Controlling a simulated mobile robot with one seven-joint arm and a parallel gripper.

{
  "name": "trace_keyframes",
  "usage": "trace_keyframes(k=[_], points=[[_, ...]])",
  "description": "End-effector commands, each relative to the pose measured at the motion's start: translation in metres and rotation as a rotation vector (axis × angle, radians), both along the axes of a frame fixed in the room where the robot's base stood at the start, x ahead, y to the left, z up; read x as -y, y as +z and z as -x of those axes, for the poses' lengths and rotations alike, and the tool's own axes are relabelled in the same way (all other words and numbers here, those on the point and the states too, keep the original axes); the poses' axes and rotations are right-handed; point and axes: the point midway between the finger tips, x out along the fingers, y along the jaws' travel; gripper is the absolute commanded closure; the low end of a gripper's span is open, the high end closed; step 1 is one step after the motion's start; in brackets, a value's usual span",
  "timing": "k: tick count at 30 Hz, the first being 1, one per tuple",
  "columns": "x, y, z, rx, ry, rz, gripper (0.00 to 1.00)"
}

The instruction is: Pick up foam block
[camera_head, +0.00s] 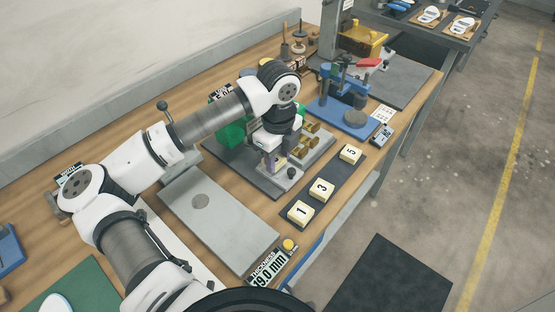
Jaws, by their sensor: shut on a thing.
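My gripper (272,165) points down over a dark plate at the middle of the bench. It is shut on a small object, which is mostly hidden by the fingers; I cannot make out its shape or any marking. Cream blocks marked 1 (300,213), 3 (321,191) and 5 (350,154) sit in a row on a dark strip (335,172) to the right of my gripper. The gap between 3 and 5 is wider than that between 1 and 3. I cannot tell for sure which thing is the foam block.
A grey plate (222,222) lies in front, with a "19.0 mm" thickness display (267,270) at its near edge. Brass parts (308,137) and a green object (232,134) stand close to my gripper. A blue press (343,100) stands behind right.

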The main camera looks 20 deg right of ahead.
Motion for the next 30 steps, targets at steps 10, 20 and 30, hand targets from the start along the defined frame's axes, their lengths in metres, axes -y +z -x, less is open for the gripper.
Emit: trace_keyframes(k=[10,20,30], points=[[0.001,0.07,-0.001,0.008,0.0,-0.001,0.85],[0.001,0.153,-0.001,0.004,0.002,0.001,0.85],[0.0,0.189,0.0,0.001,0.0,0.002,0.85]])
